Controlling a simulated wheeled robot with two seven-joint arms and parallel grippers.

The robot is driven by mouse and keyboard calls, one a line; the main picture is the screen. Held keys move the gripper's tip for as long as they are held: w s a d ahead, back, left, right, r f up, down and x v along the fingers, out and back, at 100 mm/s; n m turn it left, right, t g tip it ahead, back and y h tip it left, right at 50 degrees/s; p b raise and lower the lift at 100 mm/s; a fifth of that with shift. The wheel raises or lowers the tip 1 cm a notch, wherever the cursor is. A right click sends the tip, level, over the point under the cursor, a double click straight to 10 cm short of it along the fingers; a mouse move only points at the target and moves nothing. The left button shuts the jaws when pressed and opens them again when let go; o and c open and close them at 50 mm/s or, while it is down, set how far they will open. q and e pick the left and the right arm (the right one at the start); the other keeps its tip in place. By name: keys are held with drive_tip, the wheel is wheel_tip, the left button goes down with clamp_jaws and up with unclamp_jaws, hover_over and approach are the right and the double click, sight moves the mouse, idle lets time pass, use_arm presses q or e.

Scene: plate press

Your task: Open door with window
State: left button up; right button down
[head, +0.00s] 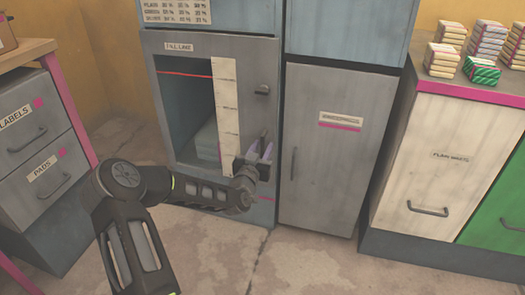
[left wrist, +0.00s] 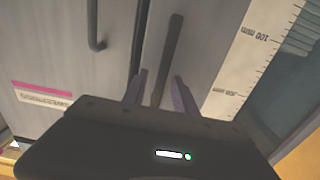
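The door with the window (head: 178,50) is a grey cabinet door that looks shut. Its window (head: 183,105) shows a dark inside with pale stacked sheets low down. A white measuring strip (head: 226,105) runs along the window's right side and also shows in the left wrist view (left wrist: 250,50). My left gripper (head: 261,150) is at the door's right part. In the left wrist view its fingers (left wrist: 160,82) are apart, with the dark bar handle (left wrist: 172,45) between them and gaps visible on both sides. The handle's lower end is hidden behind the gripper body. My right gripper is not in view.
A plain grey door (head: 335,150) with its own handle (head: 293,163) stands just right. A drawer unit (head: 30,150) is at left. A cream drawer front (head: 445,165) and stacked packs (head: 443,60) are at right. The floor (head: 300,265) in front is clear.

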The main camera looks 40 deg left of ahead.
use_arm(q)
drive_tip(key=shift+w, duration=0.25)
clamp_jaws()
idle(1.4)
